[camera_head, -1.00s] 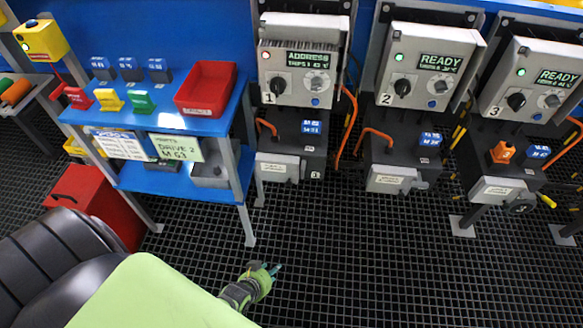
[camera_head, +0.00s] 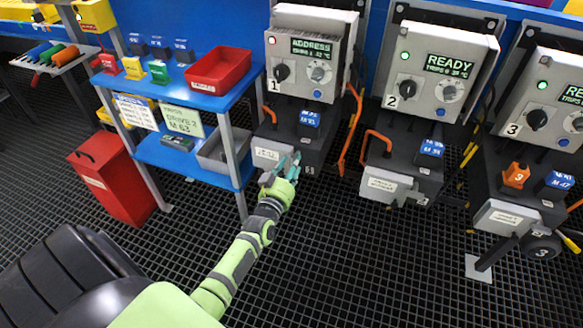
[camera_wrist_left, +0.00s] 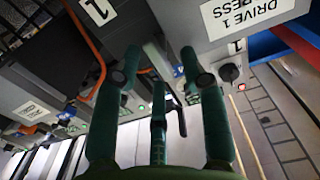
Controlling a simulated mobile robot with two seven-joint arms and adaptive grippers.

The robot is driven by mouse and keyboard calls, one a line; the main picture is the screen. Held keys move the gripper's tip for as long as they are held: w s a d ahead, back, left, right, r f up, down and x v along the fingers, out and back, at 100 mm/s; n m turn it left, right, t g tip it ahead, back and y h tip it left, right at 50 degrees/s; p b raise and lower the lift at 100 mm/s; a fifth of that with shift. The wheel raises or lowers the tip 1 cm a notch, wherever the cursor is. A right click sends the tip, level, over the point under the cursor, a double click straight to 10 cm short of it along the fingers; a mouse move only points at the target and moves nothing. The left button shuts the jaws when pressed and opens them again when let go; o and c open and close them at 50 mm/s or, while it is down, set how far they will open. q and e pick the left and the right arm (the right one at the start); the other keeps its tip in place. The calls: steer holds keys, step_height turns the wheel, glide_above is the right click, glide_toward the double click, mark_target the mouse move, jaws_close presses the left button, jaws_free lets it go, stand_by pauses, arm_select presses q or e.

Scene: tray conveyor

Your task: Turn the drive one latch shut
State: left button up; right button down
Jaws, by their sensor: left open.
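The drive one cabinet (camera_head: 302,62) is grey, with an "ADDRESS" display, a black rotary knob (camera_head: 282,72) and a grey dial (camera_head: 318,72). Below it is a dark unit with a pale label plate. My left gripper (camera_head: 284,165) is open and empty, in front of that lower unit, below the cabinet. In the left wrist view its green fingers (camera_wrist_left: 160,60) are spread, and a "DRIVE 1" label (camera_wrist_left: 250,12) is at upper right. A dark T-shaped part (camera_wrist_left: 178,115) shows among the fingers; I cannot tell whether it is the latch. My right gripper is out of view.
Drive two (camera_head: 432,70) and drive three (camera_head: 545,110) stand to the right, both with orange cables. A blue shelf table (camera_head: 185,98) with a red tray (camera_head: 219,68) stands left. A red box (camera_head: 112,180) is on the floor.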

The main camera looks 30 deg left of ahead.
arm_select(q)
steer(key=shift+w, duration=0.15)
jaws_close()
